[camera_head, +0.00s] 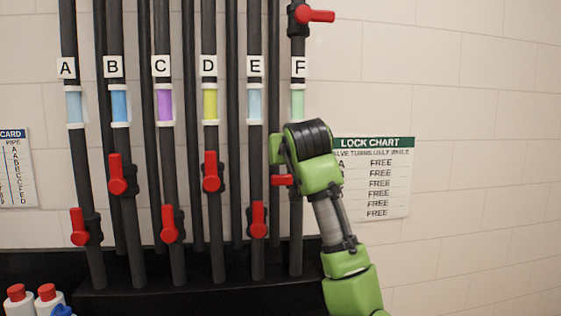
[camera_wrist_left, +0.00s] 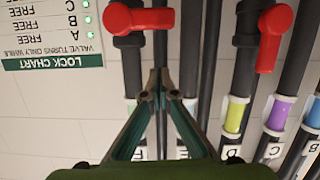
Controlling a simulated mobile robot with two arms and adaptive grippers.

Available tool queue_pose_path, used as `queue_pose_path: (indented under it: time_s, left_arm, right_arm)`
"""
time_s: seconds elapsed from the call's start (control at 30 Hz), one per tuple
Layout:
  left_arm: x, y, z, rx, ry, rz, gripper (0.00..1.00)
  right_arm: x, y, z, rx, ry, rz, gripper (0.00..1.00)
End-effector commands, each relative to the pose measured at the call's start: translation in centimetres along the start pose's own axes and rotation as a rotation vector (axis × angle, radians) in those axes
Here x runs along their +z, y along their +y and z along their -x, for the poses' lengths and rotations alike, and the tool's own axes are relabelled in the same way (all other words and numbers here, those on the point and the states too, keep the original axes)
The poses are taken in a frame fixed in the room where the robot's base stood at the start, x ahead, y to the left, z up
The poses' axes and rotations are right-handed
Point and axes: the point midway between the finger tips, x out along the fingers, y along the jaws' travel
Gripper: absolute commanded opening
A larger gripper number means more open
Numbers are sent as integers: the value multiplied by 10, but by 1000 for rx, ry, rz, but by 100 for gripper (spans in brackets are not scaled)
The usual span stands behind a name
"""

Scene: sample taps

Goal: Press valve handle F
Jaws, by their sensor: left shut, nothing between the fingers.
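Pipe F carries its label (camera_head: 299,67) and a pale green sight section (camera_head: 297,103) in the head view. A red valve handle low on pipe F (camera_head: 282,180) lies level, partly hidden by my left arm. The left wrist view, upside down, shows this handle (camera_wrist_left: 145,18) level at the top. A second red handle (camera_head: 318,16) sits level, higher on pipe F. My left gripper (camera_wrist_left: 160,75) is shut and empty in the wrist view, its fingertips below the lower handle in the picture with a visible gap. The head view hides its fingers. My right gripper is not in view.
Pipes A to E stand left of F, with upright red handles, including those on D (camera_head: 211,171) and E (camera_head: 258,218). A lock chart (camera_head: 375,180) hangs right of F, reading FREE on its visible rows. Red-capped bottles (camera_head: 47,297) stand lower left.

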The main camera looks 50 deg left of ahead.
Motion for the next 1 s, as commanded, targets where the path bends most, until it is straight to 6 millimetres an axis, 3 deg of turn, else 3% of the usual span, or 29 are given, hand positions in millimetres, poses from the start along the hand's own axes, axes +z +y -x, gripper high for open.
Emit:
queue_pose_path:
  time_s: [0.13,0.33,1.0]
  left_arm:
    - [2,0,30,2,3,2,0]
    - [1,1,52,1,1,0,0]
    - [0,0,56,0,0,-1,0]
  right_arm:
    - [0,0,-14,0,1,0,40]
    - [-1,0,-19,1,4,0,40]
    - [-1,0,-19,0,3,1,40]
